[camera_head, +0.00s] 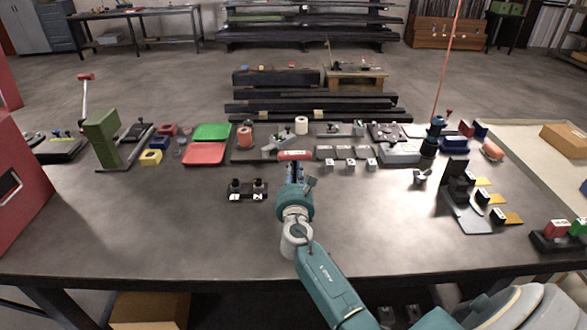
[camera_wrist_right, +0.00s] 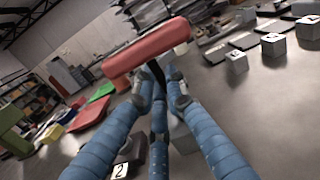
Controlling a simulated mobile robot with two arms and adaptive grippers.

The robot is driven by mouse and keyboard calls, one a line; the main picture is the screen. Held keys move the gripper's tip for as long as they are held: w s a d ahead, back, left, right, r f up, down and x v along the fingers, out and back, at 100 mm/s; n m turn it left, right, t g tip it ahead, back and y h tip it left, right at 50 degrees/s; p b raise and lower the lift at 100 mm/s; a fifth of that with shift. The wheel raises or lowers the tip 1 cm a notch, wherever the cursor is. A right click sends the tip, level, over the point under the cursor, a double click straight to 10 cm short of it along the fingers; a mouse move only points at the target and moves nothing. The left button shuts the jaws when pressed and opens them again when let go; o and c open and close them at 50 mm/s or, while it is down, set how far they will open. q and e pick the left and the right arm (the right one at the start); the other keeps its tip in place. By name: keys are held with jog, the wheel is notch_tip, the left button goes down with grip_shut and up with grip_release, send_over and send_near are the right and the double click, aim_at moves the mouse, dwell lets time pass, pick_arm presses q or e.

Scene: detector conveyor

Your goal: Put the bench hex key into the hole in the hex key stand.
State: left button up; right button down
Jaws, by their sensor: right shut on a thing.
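My right gripper (camera_head: 293,170) is shut on a tool with a red bar handle (camera_head: 295,155), which I take to be the bench hex key, above the middle of the bench. In the right wrist view the red handle (camera_wrist_right: 147,52) lies crosswise just beyond the fingertips (camera_wrist_right: 163,78); a dark shaft shows between the fingers. The key's lower end is hidden. A small dark holder with two white number labels (camera_head: 247,191) stands left of the gripper; I cannot tell whether it is the hex key stand. No hole is clearly visible. My left gripper is not in view.
Numbered grey blocks (camera_head: 349,166) stand just right of the gripper. Green (camera_head: 212,132) and red (camera_head: 205,153) trays lie to the left. A dark fixture with yellow tabs (camera_head: 470,213) stands at the right. The front of the bench (camera_head: 160,235) is clear.

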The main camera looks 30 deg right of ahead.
jog(key=shift+f+b, duration=0.8)
jog(key=shift+f, duration=0.2)
jog(key=c, duration=1.7)
grip_release()
jog(key=v, duration=1.2)
